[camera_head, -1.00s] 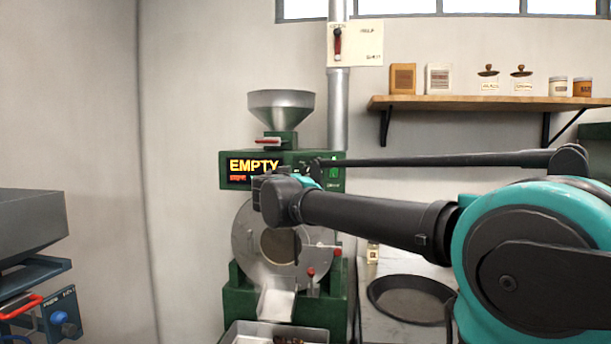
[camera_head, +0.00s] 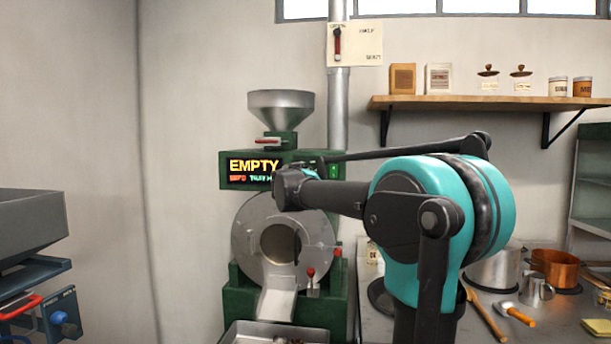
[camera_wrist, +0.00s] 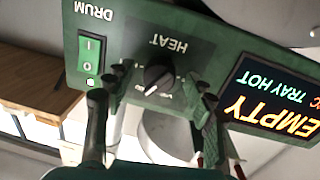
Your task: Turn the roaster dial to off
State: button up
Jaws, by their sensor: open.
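The roaster (camera_head: 236,306) is green with a steel drum front, and its display reads EMPTY. The heat dial (camera_wrist: 157,77) is a round black knob with a pale pointer line, on the green panel below the upside-down word HEAT in the wrist view. My gripper (camera_wrist: 163,92) is open, with one dark finger on each side of the dial; I cannot tell whether they touch it. In the head view my wrist covers the dial. The dial's scale marks are partly hidden by the fingers.
A green drum switch (camera_wrist: 89,53) sits beside the dial, and the lit display (camera_wrist: 275,98) is on the other side. A hopper (camera_head: 281,105) stands above. A counter at right holds a copper pot (camera_head: 556,268) and a steel pot (camera_head: 492,270).

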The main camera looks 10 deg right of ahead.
jog(key=c, duration=1.2)
jog(key=shift+o, duration=0.2)
jog(key=shift+n, duration=0.3)
jog(key=n, duration=1.2)
jog(key=n+t+y, duration=0.1)
jog(key=n, duration=1.1)
jog(key=shift+s+d+r+y, duration=0.15)
jog(key=shift+d+y, duration=0.05)
jog(key=shift+y, duration=0.1)
jog(key=shift+n, duration=0.4)
